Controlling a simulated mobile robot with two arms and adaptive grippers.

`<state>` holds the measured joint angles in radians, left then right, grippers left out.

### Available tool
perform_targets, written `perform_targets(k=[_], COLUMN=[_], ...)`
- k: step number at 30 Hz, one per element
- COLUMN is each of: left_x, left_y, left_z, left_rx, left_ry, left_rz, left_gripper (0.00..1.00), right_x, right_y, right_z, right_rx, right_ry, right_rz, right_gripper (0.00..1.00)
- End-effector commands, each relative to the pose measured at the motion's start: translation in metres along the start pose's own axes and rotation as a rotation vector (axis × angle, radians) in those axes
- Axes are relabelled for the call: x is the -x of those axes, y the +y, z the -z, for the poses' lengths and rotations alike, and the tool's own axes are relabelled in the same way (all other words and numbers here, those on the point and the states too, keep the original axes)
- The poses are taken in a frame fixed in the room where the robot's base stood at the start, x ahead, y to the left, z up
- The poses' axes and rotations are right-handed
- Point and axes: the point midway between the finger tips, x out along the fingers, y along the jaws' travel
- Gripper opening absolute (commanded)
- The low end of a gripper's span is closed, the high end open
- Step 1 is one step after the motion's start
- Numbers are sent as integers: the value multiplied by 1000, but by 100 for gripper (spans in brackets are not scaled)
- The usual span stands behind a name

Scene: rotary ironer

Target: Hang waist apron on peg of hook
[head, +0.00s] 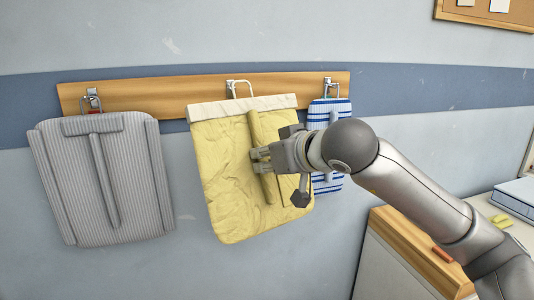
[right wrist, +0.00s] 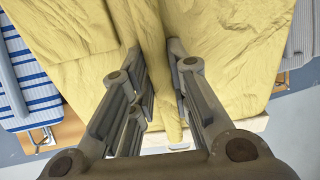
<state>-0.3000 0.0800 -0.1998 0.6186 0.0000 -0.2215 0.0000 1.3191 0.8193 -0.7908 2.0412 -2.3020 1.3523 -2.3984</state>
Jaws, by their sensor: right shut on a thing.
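The waist apron is the yellow cloth (head: 228,180) with a pale waistband and a raised ridge down its front. It hangs upright, slightly tilted, before the wall rail. A white loop (head: 243,88) at its top is at the middle metal hook (head: 231,87); I cannot tell whether the loop is over the peg. My right gripper (head: 261,160) is shut on the apron's ridge. In the right wrist view its fingers (right wrist: 160,98) stand on both sides of the ridge, with yellow cloth (right wrist: 230,45) behind. My left gripper is not in view.
The wooden rail (head: 155,92) runs along the wall. A grey striped cloth (head: 75,185) hangs at the left hook, and a blue-white striped cloth (head: 320,115) at the right hook, partly behind my arm. A wood-edged counter (head: 405,240) stands at lower right.

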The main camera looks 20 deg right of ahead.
Motion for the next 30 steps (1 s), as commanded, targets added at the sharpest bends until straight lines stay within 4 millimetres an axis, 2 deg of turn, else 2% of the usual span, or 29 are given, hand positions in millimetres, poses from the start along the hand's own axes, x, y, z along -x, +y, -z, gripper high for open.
perform_targets(k=[30], left_x=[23], left_y=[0], left_z=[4], left_rx=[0], left_ry=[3], left_rz=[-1], left_gripper=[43], right_x=[-54], right_y=[15], right_z=[19], right_rx=[-2], right_ry=[-1], right_rz=[0], right_gripper=[0])
